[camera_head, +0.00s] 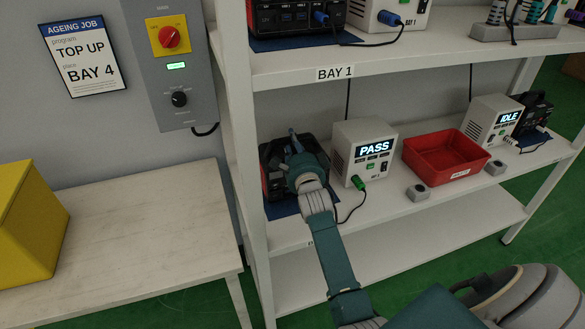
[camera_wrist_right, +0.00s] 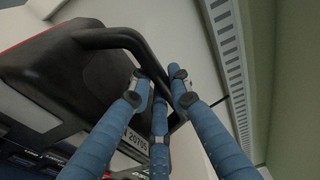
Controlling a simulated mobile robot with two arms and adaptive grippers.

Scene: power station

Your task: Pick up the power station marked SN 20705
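The power station (camera_head: 272,182), a dark box with red trim, stands on a blue mat (camera_head: 283,209) at the left of the middle shelf. In the right wrist view its dark body (camera_wrist_right: 80,62) shows a black carry handle (camera_wrist_right: 128,38) and a label (camera_wrist_right: 134,138) reading 20705. My right gripper (camera_head: 292,152) covers much of the station in the head view. Its blue fingers (camera_wrist_right: 160,80) lie on both sides of the handle; whether they grip it cannot be told. My left gripper is out of view.
A white PASS unit (camera_head: 364,152) with a green plug stands just right of the station. A red bin (camera_head: 445,155) and an IDLE unit (camera_head: 493,121) are farther right. The shelf above and left upright (camera_head: 245,130) bound the space. A table (camera_head: 150,235) holds a yellow box (camera_head: 28,222).

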